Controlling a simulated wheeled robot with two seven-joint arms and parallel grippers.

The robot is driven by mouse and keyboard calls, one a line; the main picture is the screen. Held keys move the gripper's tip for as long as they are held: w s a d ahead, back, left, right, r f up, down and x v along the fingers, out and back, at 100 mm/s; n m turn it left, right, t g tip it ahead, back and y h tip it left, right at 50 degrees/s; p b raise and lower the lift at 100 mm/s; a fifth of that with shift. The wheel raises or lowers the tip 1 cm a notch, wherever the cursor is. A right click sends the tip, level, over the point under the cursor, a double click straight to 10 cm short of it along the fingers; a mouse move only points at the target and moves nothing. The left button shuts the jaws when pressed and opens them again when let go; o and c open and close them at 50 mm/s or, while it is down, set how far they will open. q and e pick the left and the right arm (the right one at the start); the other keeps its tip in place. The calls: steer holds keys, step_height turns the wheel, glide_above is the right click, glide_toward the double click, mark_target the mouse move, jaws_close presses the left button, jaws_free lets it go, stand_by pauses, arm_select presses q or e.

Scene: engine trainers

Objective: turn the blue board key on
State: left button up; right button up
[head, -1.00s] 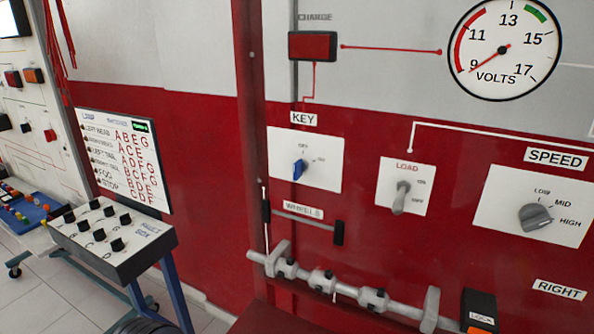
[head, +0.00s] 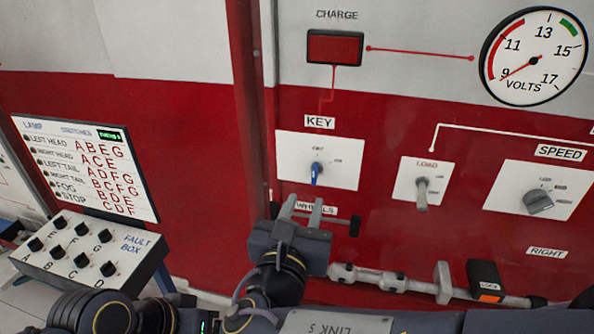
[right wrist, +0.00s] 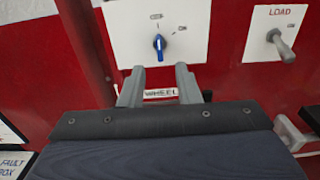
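The blue key (head: 315,175) sits on a white plate (head: 345,165) under the KEY label on the red board. It stands upright, its upper end toward the mark above it, which appears to read OFF; ON is to the right. My right gripper (head: 303,201) is just below the key, its two fingers apart and empty, pointing up at the plate. In the right wrist view the blue key (right wrist: 159,43) lies ahead of the fingertips (right wrist: 160,70), roughly centred between them and not touched. My left gripper is not in view.
A LOAD toggle (head: 421,192) and SPEED knob (head: 539,201) are to the right. The fault box (head: 85,250) stands at left. The voltmeter (head: 533,57) needle is near 9.

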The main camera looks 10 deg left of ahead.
mark_target(313, 177)
steer(key=w+p, duration=0.2)
steer(key=w, duration=0.5)
steer(key=shift+w, duration=0.35)
steer(key=shift+c, duration=0.3)
jaws_close()
